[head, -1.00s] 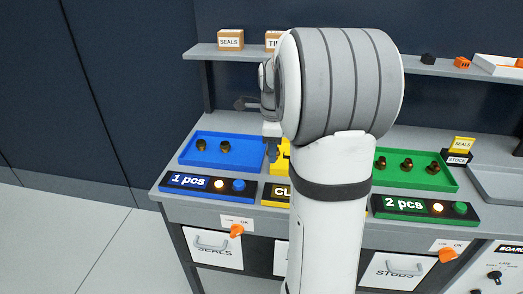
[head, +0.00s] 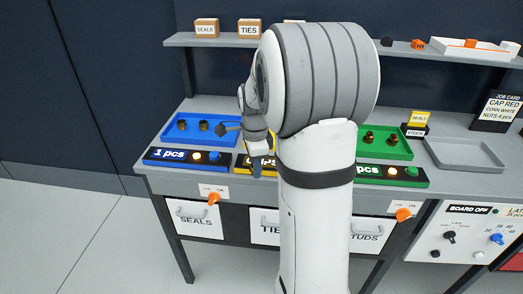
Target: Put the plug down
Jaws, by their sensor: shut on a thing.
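My gripper (head: 258,158) hangs fingers-down at the front of the yellow tray area, just right of the blue tray (head: 172,139). It is shut, but my arm and the small size hide most of what it holds, so the plug cannot be made out clearly. Two dark brass pieces stand in the blue tray. More dark brass pieces stand in the green tray (head: 399,153), partly behind my arm. The yellow tray is mostly hidden by my arm and gripper.
Lit count panels stand before the trays, one reading "1 pcs" (head: 171,156). A grey empty tray (head: 462,153) lies at right. A shelf (head: 190,41) with boxes runs behind. Labelled drawers and a control panel (head: 462,234) are below the bench top.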

